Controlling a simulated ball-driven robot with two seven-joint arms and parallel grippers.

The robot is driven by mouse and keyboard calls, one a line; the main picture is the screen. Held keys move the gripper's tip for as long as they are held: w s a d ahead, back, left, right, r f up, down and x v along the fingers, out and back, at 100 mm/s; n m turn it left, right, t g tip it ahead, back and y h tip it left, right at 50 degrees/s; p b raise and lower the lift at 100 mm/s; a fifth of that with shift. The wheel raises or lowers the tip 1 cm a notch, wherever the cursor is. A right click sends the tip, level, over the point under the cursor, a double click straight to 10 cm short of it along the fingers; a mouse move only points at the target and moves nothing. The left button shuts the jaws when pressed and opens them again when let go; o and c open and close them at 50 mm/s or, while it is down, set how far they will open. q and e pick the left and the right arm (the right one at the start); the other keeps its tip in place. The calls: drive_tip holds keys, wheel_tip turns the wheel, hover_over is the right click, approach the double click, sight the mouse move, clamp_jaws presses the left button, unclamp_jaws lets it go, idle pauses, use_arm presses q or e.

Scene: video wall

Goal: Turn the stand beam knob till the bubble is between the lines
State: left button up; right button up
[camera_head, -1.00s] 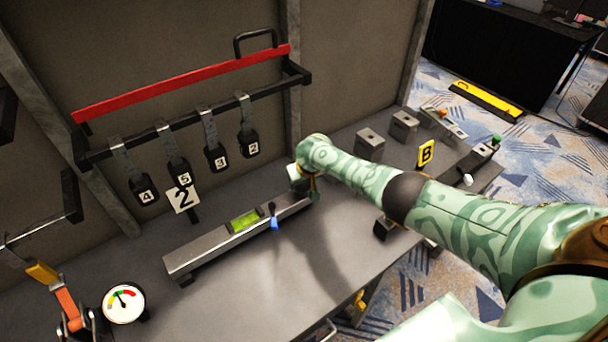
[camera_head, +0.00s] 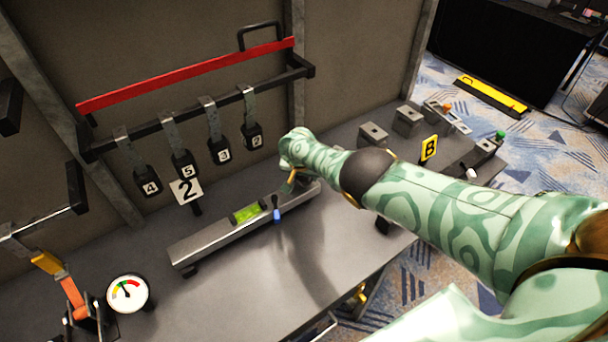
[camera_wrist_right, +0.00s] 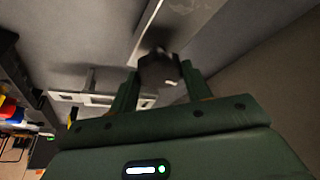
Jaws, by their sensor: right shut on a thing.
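The stand beam (camera_head: 215,239) is a long grey bar lying on the bench. A green vial (camera_head: 247,213) is set in its top, and a small blue-tipped lever (camera_head: 277,214) stands beside the vial. The bubble and the lines are too small to tell apart. My right gripper (camera_head: 290,184) is at the beam's far right end, mostly hidden behind my own wrist. In the right wrist view its two fingers are shut on a dark round knob (camera_wrist_right: 158,69), one on each side. The knob is hidden in the head view. My left gripper is not in view.
A rack with numbered hanging tags (camera_head: 185,163) and a red bar (camera_head: 190,76) stands behind the beam. A dial gauge (camera_head: 127,293) is at front left. Grey blocks (camera_head: 373,135) and a yellow B sign (camera_head: 429,148) stand to the right. Bare bench lies in front of the beam.

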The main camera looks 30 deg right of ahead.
drive_tip(key=shift+s+f, duration=0.15)
drive_tip(key=shift+f, duration=0.05)
idle(0.4)
drive_tip(key=o, duration=0.7)
drive_tip(key=shift+o, duration=1.3)
drive_tip(key=shift+r, duration=0.15)
drive_tip(key=p+v, duration=1.6)
drive_tip(key=p, duration=0.3)
